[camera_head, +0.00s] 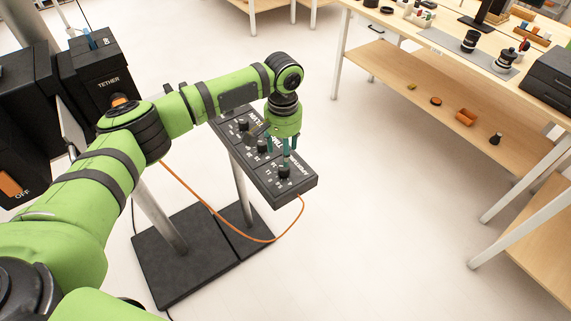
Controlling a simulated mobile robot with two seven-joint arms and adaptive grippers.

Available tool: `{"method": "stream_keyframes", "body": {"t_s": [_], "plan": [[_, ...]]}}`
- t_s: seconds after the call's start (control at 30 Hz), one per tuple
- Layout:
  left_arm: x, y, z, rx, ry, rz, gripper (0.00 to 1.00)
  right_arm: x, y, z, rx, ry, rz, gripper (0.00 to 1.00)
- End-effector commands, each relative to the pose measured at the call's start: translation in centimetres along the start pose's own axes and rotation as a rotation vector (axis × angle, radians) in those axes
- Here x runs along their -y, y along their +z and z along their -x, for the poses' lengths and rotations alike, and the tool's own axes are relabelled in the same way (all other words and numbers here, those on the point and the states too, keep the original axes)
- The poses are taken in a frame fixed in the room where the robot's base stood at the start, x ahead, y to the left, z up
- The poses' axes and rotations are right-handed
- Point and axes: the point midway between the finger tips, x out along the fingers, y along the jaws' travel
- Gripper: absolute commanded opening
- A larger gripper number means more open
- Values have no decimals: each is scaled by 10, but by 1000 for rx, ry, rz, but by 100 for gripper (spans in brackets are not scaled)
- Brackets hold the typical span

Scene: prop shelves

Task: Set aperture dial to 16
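A black control box (250,175) on a metal post carries a row of black dials with white numbers and lettering. The lettering is too small to read surely; the word by the near-right dial (283,172) looks like "APERTURE". Its setting cannot be read. A middle dial (262,147) and a far-left dial (243,123) also show. My green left arm reaches over the box from the left. My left gripper (283,150) points down, its teal fingers apart, above the box close to the near-right dial. Contact cannot be told. My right gripper is out of view.
An orange cable (216,211) loops from the box over a dark floor base (190,258). Black equipment marked "TETHER" (100,75) stands at left. A wooden table with a lower shelf (440,100) holds small props at upper right. The floor between is clear.

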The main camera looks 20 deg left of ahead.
Motion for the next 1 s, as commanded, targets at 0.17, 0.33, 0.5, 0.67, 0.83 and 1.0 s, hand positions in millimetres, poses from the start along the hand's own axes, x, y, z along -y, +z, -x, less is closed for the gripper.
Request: {"method": "stream_keyframes", "body": {"t_s": [0.17,0.33,0.5,0.67,0.83,1.0], "plan": [[1,1,-18,5,-2,5,55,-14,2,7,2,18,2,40],[1,1,-45,4,-3,4,55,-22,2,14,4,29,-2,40],[0,0,-64,3,-1,2,55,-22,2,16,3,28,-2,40],[0,0,-69,0,0,2,55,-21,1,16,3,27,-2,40],[0,0,-69,0,0,2,55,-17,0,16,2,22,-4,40],[0,0,-69,1,0,1,0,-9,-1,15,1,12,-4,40]]}}
